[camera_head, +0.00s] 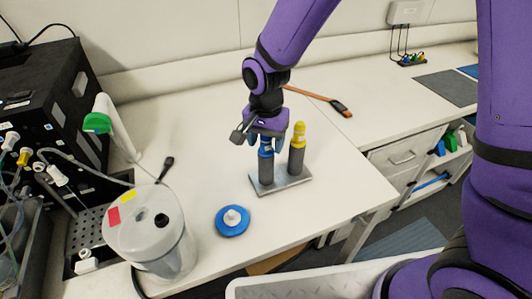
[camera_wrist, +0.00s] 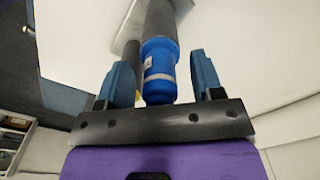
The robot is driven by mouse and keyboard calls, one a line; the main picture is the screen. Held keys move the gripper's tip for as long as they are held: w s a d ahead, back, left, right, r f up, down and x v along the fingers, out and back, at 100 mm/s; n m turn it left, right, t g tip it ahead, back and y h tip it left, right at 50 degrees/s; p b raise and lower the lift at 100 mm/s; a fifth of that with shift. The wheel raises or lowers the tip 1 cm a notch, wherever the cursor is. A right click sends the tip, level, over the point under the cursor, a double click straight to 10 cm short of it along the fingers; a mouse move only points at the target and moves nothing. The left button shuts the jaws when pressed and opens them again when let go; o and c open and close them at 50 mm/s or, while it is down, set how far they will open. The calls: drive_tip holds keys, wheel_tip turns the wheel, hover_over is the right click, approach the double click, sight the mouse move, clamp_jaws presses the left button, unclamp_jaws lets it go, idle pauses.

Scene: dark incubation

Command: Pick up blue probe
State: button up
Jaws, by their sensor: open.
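The blue probe (camera_head: 266,162) stands upright in a flat grey metal holder (camera_head: 283,185) on the white table, with a blue upper part and a dark grey lower body. A similar probe with a yellow top (camera_head: 298,137) stands just right of it in the same holder. My gripper (camera_head: 267,141) is above the blue probe, pointing down. In the wrist view, the blue probe's blue end (camera_wrist: 159,72) lies between the two open fingers of my gripper (camera_wrist: 163,85), with a gap on each side. The yellow-topped probe is mostly hidden there.
A blue disc with a white knob (camera_head: 232,220) lies in front of the holder. A lidded clear container (camera_head: 151,230) stands at the front left, near a black instrument box (camera_head: 42,100). An orange-and-black tool (camera_head: 325,100) lies behind. The table right of the holder is clear.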

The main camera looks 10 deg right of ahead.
drive_tip(key=c, duration=1)
